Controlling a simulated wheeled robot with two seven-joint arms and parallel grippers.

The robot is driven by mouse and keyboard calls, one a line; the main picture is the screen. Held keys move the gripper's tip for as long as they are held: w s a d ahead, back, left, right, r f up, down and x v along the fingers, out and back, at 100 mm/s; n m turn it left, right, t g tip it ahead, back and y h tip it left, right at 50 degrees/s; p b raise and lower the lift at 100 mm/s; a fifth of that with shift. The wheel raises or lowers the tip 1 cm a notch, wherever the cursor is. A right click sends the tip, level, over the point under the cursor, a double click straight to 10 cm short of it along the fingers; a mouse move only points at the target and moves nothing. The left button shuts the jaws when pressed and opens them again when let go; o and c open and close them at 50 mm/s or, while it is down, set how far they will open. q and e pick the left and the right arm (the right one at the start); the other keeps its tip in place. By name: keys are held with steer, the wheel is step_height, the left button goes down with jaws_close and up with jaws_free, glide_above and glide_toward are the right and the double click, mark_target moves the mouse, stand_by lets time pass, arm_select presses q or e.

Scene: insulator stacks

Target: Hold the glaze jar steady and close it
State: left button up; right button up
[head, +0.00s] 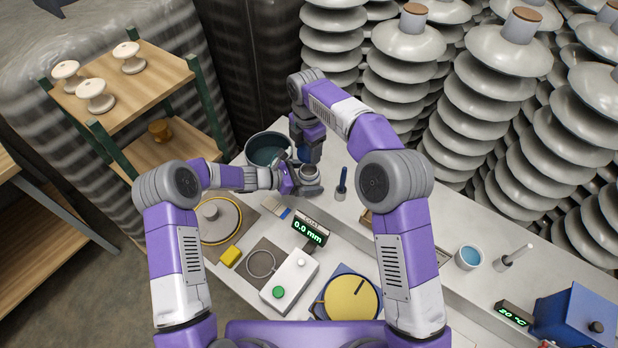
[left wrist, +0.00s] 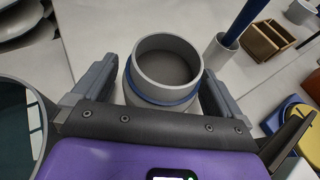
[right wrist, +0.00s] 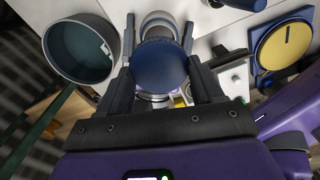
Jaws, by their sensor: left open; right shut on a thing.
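The glaze jar (left wrist: 168,72) is a grey round pot with a blue band, standing upright with its mouth uncovered in the left wrist view. In the head view the jar (head: 311,171) is partly covered by my grippers. My left gripper (head: 304,183) is open, with one finger on each side of the jar; a gap shows at the left finger. My right gripper (right wrist: 160,40) is shut on a round dark blue lid (right wrist: 161,66). The lid is apart from the jar, and the jar (right wrist: 160,20) shows partly behind it in the right wrist view.
A large dark pot of teal liquid (head: 266,150) stands close left of the jar. A blue-handled tool in a holder (head: 341,185) is close on the right. A display (head: 309,229), button box (head: 289,281) and yellow disc (head: 351,298) occupy the bench front.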

arm_select(q)
steer(key=c, duration=1.4)
arm_select(e)
glide_above(308, 173)
steer(key=shift+s+f, duration=0.15)
steer(key=shift+f, duration=2.35)
steer(key=shift+f, duration=0.9)
steer(key=shift+f, duration=0.55)
arm_select(q)
jaws_close()
arm_select(e)
steer(key=m, duration=0.4)
steer(key=shift+m, duration=0.3)
steer(key=m, duration=0.5)
steer(key=shift+w, duration=0.2)
